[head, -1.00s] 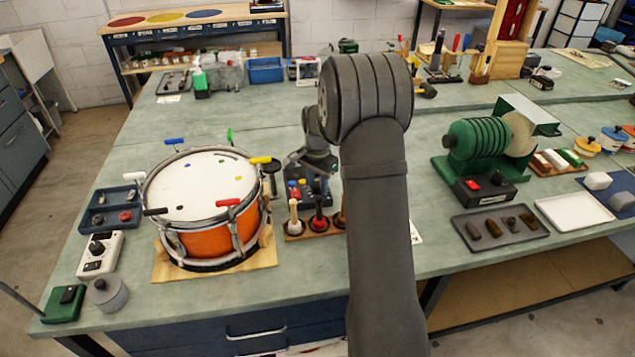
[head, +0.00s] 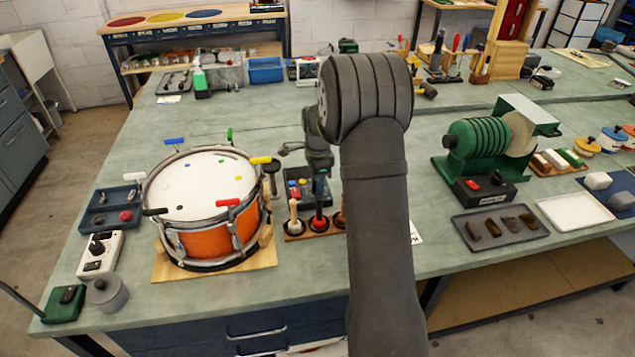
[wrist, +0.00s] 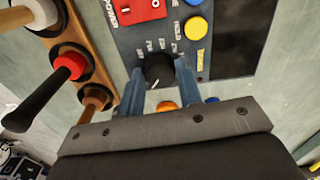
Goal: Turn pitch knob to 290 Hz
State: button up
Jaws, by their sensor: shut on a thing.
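The black pitch knob (wrist: 159,70) sits on a dark control panel (wrist: 232,62) in the wrist view. My gripper (wrist: 158,84) is shut on the knob, with one blue finger on each side of it. A small light mark shows on the knob's lower side. In the head view the panel (head: 294,175) lies right of the drum, and my gripper and arm hide the knob there.
The panel also has a red rocker switch (wrist: 140,10) and a yellow button (wrist: 195,28). A wooden rack with mallets (wrist: 68,66) stands close by on the left. The orange drum (head: 208,240) stands left of the panel. Green bench top is bare behind the panel.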

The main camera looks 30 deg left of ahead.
dwell(0.4)
jog(key=o, duration=1)
notch_tip(320, 180, up, 18)
jog(key=shift+f, duration=0.25)
notch_tip(320, 180, down, 18)
jog(key=shift+r, duration=0.25)
dwell(0.3)
